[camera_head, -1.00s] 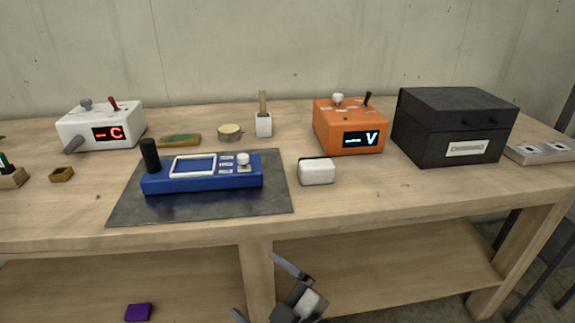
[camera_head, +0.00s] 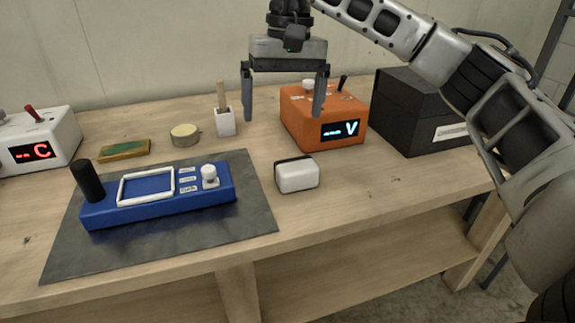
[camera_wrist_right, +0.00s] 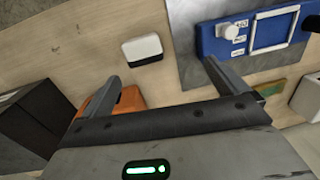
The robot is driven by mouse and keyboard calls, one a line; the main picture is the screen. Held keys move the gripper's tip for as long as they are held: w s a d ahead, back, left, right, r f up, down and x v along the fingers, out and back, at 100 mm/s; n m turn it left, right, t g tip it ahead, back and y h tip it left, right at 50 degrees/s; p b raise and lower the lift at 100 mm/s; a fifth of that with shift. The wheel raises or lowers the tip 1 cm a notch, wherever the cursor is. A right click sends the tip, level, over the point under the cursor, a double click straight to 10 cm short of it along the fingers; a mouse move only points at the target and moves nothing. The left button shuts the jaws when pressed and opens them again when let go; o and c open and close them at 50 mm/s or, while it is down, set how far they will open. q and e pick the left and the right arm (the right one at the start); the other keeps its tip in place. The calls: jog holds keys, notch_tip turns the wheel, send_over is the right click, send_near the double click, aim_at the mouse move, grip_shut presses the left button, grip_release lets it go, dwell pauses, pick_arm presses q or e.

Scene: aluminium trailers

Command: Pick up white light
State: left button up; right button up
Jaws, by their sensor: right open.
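The white light (camera_head: 297,176) is a small rounded white block with a black back edge. It lies on the wooden table, to the right of the dark mat. In the right wrist view the light (camera_wrist_right: 142,48) shows ahead of the fingertips, between their lines. My right gripper (camera_head: 284,116) is open and empty, pointing down above the table, higher than the light and apart from it. Its two fingers also show in the right wrist view (camera_wrist_right: 161,72). My left gripper is not in view.
A blue device (camera_head: 160,196) lies on the dark mat (camera_head: 235,222). An orange box (camera_head: 310,128) with a display stands behind the light, close to my right finger. A white cup (camera_head: 225,123), a round tin (camera_head: 185,135) and a black box (camera_head: 408,120) stand nearby. Table is clear right of the light.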

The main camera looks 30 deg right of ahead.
jog(key=d+r, duration=0.2)
jog(key=h, duration=0.1)
send_over(295, 162)
jog(key=f, duration=1)
jog(key=shift+s+d+f+b, duration=0.15)
jog(key=shift+s+f+b, duration=0.1)
jog(key=shift+b, duration=0.1)
jog(key=shift+w+f+p, duration=0.15)
jog(key=shift+f, duration=1.2)
jog(key=shift+w+f+p, duration=0.15)
jog(key=shift+f, duration=1.15)
jog(key=c, duration=1.1)
